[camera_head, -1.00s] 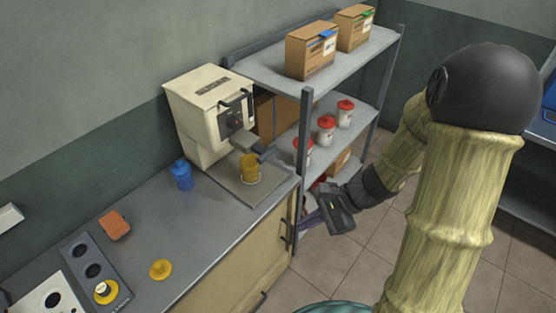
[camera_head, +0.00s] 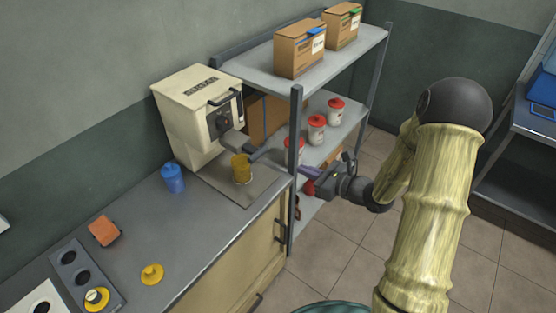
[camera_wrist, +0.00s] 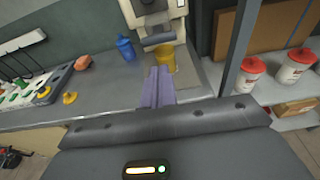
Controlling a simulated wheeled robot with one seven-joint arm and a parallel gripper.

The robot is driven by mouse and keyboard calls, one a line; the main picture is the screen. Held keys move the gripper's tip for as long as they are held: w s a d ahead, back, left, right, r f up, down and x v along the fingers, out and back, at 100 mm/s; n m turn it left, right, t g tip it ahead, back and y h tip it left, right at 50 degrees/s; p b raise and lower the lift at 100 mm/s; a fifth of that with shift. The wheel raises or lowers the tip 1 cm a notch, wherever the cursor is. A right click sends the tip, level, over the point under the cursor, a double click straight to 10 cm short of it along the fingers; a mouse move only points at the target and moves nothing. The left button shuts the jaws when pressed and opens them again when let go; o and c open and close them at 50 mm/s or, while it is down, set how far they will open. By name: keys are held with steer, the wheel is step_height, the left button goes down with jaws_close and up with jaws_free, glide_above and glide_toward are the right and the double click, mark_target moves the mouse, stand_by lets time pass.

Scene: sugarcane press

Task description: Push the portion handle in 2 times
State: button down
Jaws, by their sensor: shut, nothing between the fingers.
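The cream press (camera_head: 195,115) stands at the back of the counter, with a dark control plate on its front. A grey lever-like part (camera_head: 258,156), which looks like the portion handle, sticks out from its front above a yellow cup (camera_head: 241,169). In the wrist view the shut fingers (camera_wrist: 158,72) appear apart from the press; contact cannot be told.
A grey shelf rack (camera_head: 297,150) stands right of the press, its front post close to my gripper. It holds red-lidded jars (camera_head: 316,128) and boxes (camera_head: 300,52). A blue bottle (camera_head: 173,178), an orange block (camera_head: 104,230) and a yellow lid (camera_head: 152,274) are on the counter.

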mark_target(262, 154)
steer(key=p+x, duration=0.3)
steer(key=x, duration=0.9)
steer(key=shift+w+a+p, duration=0.15)
steer(key=shift+a+p, duration=0.2)
steer(key=shift+p, duration=0.05)
steer(key=shift+w+a+f, duration=0.2)
steer(key=shift+w+a, duration=0.2)
